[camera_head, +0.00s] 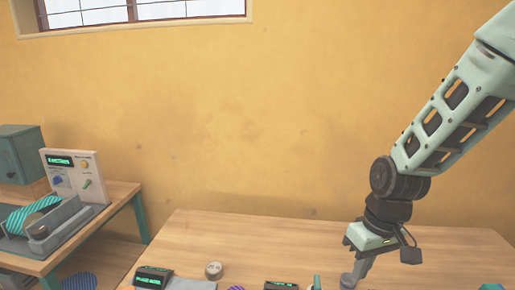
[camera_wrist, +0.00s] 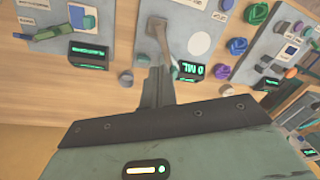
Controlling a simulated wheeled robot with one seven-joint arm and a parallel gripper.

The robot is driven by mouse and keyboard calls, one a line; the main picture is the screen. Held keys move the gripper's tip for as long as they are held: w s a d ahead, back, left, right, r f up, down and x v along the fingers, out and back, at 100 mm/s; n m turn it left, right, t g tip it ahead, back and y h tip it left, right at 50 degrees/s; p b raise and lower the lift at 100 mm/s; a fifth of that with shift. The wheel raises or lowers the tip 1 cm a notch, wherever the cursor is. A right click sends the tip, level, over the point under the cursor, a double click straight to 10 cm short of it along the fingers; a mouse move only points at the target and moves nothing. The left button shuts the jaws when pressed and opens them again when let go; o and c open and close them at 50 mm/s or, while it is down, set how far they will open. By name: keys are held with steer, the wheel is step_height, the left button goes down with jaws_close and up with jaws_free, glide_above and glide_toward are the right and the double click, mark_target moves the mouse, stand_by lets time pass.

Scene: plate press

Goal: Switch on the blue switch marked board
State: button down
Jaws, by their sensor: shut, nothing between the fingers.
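My gripper (camera_head: 359,280) points down over the front of the long table, its lower part near the picture edge. In the wrist view my gripper (camera_wrist: 160,74) is shut and empty, its tip at the lower edge of a grey middle board (camera_wrist: 205,60). A brownish lever (camera_wrist: 162,35) stands on that board just beyond the tip; I cannot tell whether they touch. The board bears a pale round mark and a blue knob (camera_wrist: 226,5). A left board (camera_wrist: 110,35) has a blue square mark and a green lever. A right board (camera_wrist: 265,45) also has a blue square mark. The labels are unreadable.
Small dark displays with green text (camera_wrist: 89,52) stand by the boards. In the head view a side table at left holds a panel (camera_head: 74,177) and a grey tray (camera_head: 70,226). The table's back is clear.

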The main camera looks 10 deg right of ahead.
steer(key=s+a+r+n+b, duration=0.1)
steer(key=s+a+r+n, duration=0.1)
steer(key=s+a, duration=0.3)
steer(key=s+a+r+n+h, duration=0.1)
steer(key=s+a+r+n, duration=0.1)
steer(key=s+a, duration=0.4)
steer(key=s+n, duration=0.1)
steer(key=s, duration=0.4)
steer(key=shift+s+r+b, duration=0.25)
steer(key=shift+s+b, duration=0.05)
steer(key=shift+b, duration=0.1)
steer(key=shift+a, duration=0.1)
